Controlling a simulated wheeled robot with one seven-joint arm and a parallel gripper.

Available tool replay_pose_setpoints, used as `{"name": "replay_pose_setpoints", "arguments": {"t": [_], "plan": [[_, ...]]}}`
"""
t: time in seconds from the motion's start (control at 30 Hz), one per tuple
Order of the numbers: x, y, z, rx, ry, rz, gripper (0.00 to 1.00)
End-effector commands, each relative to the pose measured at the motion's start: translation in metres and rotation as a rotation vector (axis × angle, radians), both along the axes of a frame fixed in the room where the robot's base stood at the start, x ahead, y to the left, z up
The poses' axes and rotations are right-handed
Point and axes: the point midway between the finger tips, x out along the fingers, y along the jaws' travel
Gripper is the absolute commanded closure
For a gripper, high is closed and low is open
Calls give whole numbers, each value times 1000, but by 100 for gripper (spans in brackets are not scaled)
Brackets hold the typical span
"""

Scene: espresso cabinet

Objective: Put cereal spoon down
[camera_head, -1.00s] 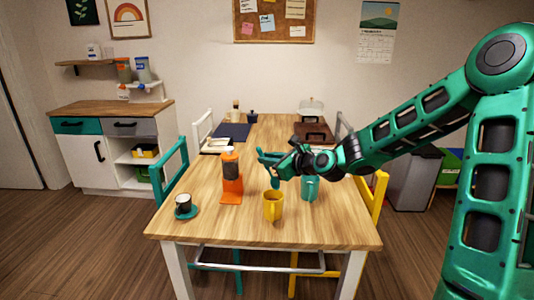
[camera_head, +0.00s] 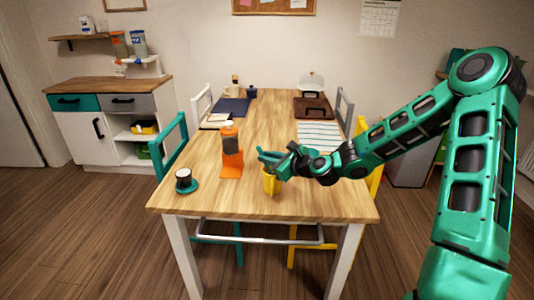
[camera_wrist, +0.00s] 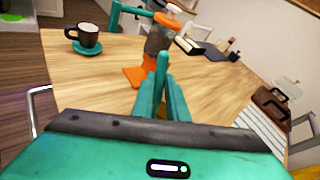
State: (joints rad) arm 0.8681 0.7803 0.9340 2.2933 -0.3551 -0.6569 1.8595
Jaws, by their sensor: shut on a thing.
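My gripper (camera_head: 264,156) reaches in from the right over the near half of the wooden table. Its teal fingers also show in the wrist view (camera_wrist: 161,92); they are close together and shut on a thin thing. I take this to be the cereal spoon, but I cannot make out its shape in either view. An orange grinder (camera_head: 231,162) stands just left of the fingers.
A dark cup (camera_head: 184,176) on a teal saucer (camera_head: 189,188) stands at the table's near left. A striped mat (camera_head: 318,133) lies at the right, with a brown case (camera_head: 313,106) behind it. The table's front strip is clear. Chairs stand along both sides.

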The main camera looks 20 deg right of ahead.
Motion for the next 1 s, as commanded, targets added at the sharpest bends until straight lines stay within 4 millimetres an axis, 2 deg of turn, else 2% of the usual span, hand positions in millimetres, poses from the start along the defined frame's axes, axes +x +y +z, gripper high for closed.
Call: {"name": "replay_pose_setpoints", "arguments": {"t": [0.2, 0.5, 0.53, 0.6, 1.0], "plan": [[0, 0, -8, 0, 0, 0, 100], [0, 1, -9, 0, 0, 0, 100], [0, 1, -9, 0, 0, 1, 80], [0, 1, -9, 0, 0, 1, 65], [0, 1, -9, -1, 0, 1, 65]]}}
